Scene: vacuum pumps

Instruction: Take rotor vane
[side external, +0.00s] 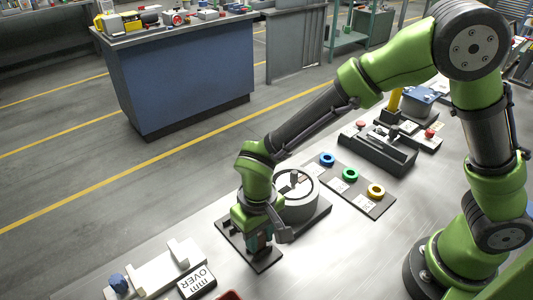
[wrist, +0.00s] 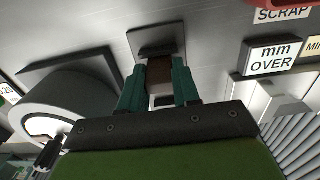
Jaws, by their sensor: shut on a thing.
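My gripper (side external: 262,243) is low over a dark base plate (side external: 263,264) in the side view, just left of and in front of the round pump housing (side external: 300,207). In the wrist view my gripper's two teal fingers (wrist: 158,82) are shut on a small brown block, which looks like the rotor vane (wrist: 159,70). The dark plate (wrist: 150,36) lies beyond the fingertips. Whether the vane touches it I cannot tell. The pump housing (wrist: 62,98) stands to the left in the wrist view. In the side view the vane is hidden by my gripper.
A plate marked "mm OVER" (side external: 197,282) and a pale fixture with a blue knob (side external: 157,270) lie at the front left. Blue, green and yellow rings (side external: 350,174) sit on a strip to the right. A dark fixture (side external: 379,149) stands behind. Bare table shows at front right.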

